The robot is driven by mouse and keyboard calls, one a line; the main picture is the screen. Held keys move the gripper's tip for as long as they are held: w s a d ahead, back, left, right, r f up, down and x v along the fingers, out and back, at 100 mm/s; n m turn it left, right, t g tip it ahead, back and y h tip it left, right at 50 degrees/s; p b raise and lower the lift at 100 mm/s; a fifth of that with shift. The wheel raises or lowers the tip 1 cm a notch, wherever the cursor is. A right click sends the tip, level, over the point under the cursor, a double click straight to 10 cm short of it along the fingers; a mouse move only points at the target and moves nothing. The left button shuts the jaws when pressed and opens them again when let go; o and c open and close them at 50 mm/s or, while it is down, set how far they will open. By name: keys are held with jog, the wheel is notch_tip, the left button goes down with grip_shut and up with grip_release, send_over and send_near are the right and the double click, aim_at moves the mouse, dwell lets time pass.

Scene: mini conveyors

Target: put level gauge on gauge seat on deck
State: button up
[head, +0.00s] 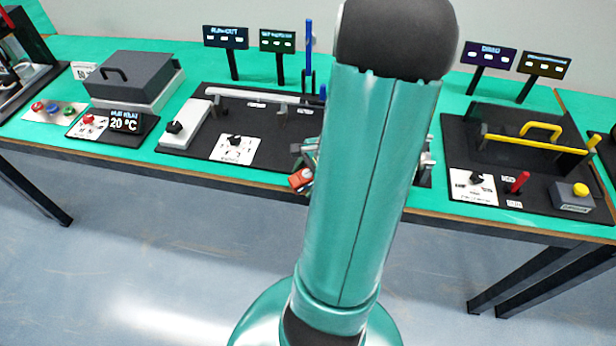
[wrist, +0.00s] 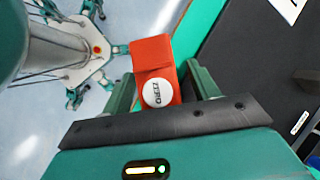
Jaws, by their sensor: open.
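The level gauge is a red-orange block (wrist: 152,60) with a round white dial marked ZERO, seen in the wrist view. In the head view an orange piece (head: 301,180) shows at the bench's front edge, left of my arm. My gripper (wrist: 161,80) is open, with one finger on each side of the gauge; I cannot tell whether either touches it. In the head view my arm hides most of the gripper. I cannot make out the gauge seat; my arm covers the middle of the bench.
The green bench (head: 360,62) carries a black board (head: 200,150) with a knob and rail at left of my arm. Another black board (head: 455,150) with a yellow handle (head: 540,130) and a red lever (head: 520,182) stands at right. Small signs stand behind. The floor in front is clear.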

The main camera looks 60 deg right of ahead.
grip_shut()
jog(key=shift+r, duration=0.1)
